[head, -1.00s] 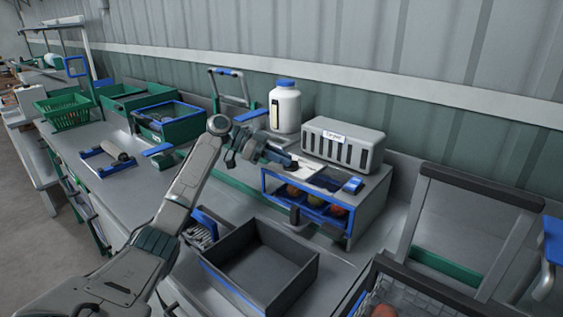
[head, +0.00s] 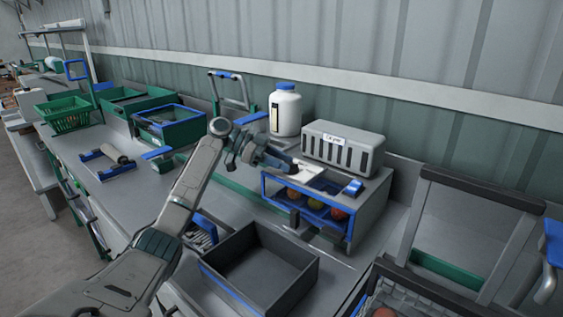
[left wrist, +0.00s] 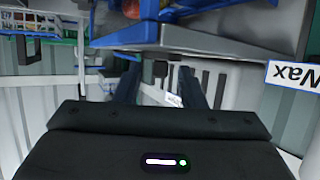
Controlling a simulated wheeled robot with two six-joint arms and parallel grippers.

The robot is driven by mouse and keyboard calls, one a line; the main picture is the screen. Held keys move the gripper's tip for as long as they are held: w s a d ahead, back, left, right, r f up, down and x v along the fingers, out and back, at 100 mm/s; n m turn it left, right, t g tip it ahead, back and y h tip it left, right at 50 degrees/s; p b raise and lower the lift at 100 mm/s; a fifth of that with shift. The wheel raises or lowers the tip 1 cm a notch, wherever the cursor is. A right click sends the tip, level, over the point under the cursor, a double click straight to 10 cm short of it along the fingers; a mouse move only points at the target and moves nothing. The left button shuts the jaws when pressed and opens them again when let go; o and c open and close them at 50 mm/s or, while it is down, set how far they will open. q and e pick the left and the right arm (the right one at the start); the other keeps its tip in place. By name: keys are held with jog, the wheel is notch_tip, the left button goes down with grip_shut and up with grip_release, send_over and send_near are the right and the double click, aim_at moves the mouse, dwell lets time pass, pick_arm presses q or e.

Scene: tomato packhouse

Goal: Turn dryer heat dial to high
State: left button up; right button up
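The dryer (head: 343,150) is a grey slotted box with a white label, standing on a grey cabinet top near the wall. No heat dial is clearly recognisable on it; a small blue part (head: 353,187) sits at the cabinet's front edge below the dryer. My left gripper (head: 294,167) is just left of the dryer, above the cabinet top, apparently touching nothing. In the left wrist view its two dark fingers (left wrist: 158,88) are apart and empty, with the slotted dryer front (left wrist: 181,78) beyond them. My right gripper is not in view.
A white wax bottle (head: 286,112) with a blue cap stands behind my left gripper. Round produce lies in the blue-edged cabinet bay (head: 264,187). An empty dark tray (head: 238,287) is in front. Green crates (head: 172,128) stand at left.

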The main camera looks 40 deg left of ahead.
pick_arm(q)
jog(key=v, duration=1)
jog(key=shift+s+a, duration=0.2)
jog(key=shift+a, duration=0.15)
